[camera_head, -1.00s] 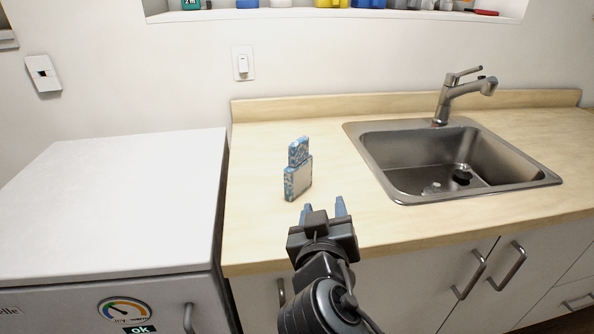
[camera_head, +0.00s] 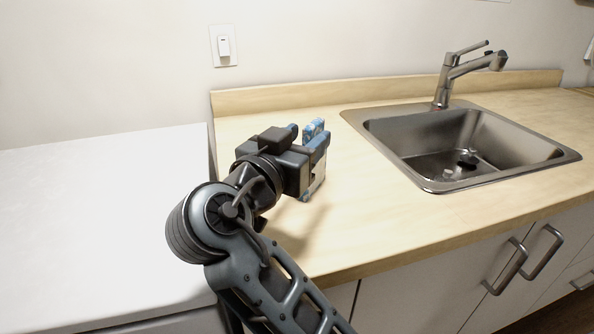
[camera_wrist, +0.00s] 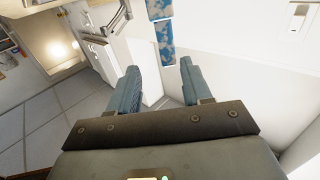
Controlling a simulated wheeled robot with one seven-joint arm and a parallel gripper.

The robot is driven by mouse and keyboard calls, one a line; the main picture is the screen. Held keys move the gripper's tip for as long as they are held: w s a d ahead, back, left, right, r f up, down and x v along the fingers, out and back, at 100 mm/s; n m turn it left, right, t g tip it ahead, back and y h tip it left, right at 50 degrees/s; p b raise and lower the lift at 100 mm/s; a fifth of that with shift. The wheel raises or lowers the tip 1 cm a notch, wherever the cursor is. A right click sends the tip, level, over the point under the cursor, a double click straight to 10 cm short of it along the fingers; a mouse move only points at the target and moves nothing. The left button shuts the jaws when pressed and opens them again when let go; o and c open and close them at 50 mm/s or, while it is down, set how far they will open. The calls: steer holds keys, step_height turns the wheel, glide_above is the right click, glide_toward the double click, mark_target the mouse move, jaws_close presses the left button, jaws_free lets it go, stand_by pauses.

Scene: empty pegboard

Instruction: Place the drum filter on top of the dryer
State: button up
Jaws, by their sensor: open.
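The drum filter (camera_head: 318,176) is a small white panel with blue-speckled edges and a narrower top piece, standing upright on the wooden counter. My gripper (camera_head: 309,140) is beside it and hides much of it in the head view. In the wrist view, the filter's blue-speckled edge (camera_wrist: 164,36) lies in line with the gap between the two open blue fingers (camera_wrist: 159,70). I cannot tell whether the fingers touch it. The dryer (camera_head: 95,225) is at the left, with a flat, white, bare top.
A steel sink (camera_head: 425,180) with a faucet (camera_head: 447,85) is set in the counter (camera_head: 400,230) to the right. A wall switch (camera_head: 224,46) is behind. Cabinet doors with handles (camera_head: 510,268) are below. The counter between filter and sink is clear.

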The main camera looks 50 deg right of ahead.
mark_target(319, 119)
steer(key=shift+w+f, duration=0.35)
steer(key=shift+w, duration=0.05)
steer(key=shift+w+d+r, duration=0.1)
steer(key=shift+w+d, duration=0.1)
steer(key=shift+d, duration=0.65)
steer(key=shift+w+d+r, duration=0.1)
steer(key=shift+w+d, duration=0.05)
steer(key=shift+d, duration=0.65)
steer(key=shift+w+d+f+p, duration=0.1)
steer(key=shift+w+d+p, duration=0.15)
steer(key=shift+d, duration=0.45)
steer(key=shift+w+d+p, duration=0.15)
steer(key=shift+d+p, duration=0.05)
steer(key=shift+d, duration=0.55)
steer(key=shift+w+d+f+p, duration=0.1)
steer(key=shift+w+d+p, duration=0.15)
steer(key=shift+d, duration=0.45)
steer(key=shift+c, duration=0.5)
steer(key=shift+s, duration=0.1)
jaws_close()
